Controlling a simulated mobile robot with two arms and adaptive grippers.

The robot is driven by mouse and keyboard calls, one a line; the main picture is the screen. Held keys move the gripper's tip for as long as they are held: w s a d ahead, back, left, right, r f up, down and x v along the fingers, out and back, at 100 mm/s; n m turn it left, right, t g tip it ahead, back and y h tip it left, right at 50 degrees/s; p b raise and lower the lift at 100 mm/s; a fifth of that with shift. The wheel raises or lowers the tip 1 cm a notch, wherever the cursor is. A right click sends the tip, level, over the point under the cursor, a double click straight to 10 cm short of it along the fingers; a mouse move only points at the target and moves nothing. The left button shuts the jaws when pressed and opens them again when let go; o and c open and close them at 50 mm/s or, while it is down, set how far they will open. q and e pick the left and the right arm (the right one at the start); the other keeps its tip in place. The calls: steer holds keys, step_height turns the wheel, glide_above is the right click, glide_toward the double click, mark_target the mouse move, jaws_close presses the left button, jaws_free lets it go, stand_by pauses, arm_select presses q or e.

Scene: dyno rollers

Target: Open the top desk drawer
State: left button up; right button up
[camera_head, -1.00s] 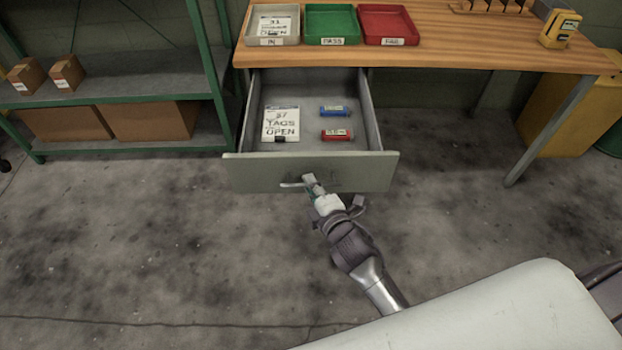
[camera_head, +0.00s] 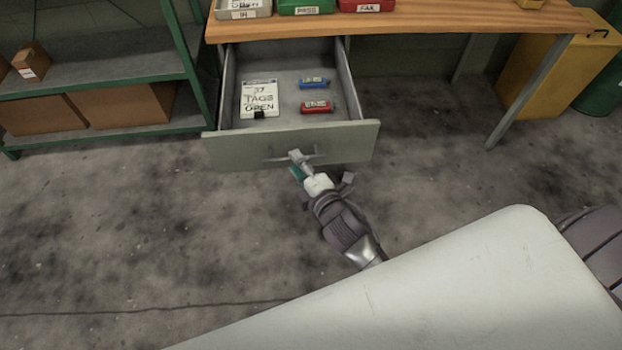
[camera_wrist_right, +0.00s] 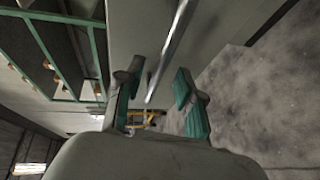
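The top desk drawer (camera_head: 225,152) is pulled well out from under the wooden desk (camera_head: 420,27), its inside in plain view. Its thin bar handle (camera_head: 276,159) is on the grey front panel. My right gripper (camera_head: 297,165) is at the handle. In the right wrist view its two teal-padded fingers (camera_wrist_right: 157,92) stand apart, and the metal handle bar (camera_wrist_right: 170,47) runs into the space between them. I see no finger closed on the bar; whether one touches it I cannot tell. My left gripper is not in view.
The drawer holds a tag card (camera_head: 260,98), a blue item (camera_head: 314,83) and a red item (camera_head: 316,107). Green shelving (camera_head: 100,130) stands left, a yellow cabinet (camera_head: 545,75) right. Bare floor (camera_head: 120,220) lies in front.

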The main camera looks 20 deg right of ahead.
steer(key=v, duration=0.9)
steer(key=shift+s, duration=0.25)
steer(key=s+d+f+m+g+h, duration=0.1)
steer(key=s+f+m+g, duration=0.35)
steer(key=f, duration=0.65)
steer(key=s+d+f+m+g, duration=0.25)
steer(key=s+f+m, duration=0.2)
steer(key=f, duration=0.55)
steer(key=s+d+f+m+g+h, duration=0.1)
steer(key=s+f+m+g, duration=0.35)
steer(key=f, duration=0.65)
steer(key=s+f+m+g, duration=0.3)
steer(key=s+f, duration=0.3)
steer(key=s, duration=0.2)
arm_select(q)
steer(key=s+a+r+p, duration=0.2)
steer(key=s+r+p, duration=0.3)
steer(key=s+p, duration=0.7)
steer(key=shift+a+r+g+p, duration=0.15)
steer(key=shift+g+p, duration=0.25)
steer(key=shift+p, duration=0.5)
arm_select(e)
steer(key=s+d+r, duration=0.2)
steer(key=s+r, duration=0.3)
steer(key=s, duration=0.6)
steer(key=shift+s+d+r, duration=0.15)
steer(key=shift+d+r, duration=0.2)
steer(key=shift+d, duration=0.05)
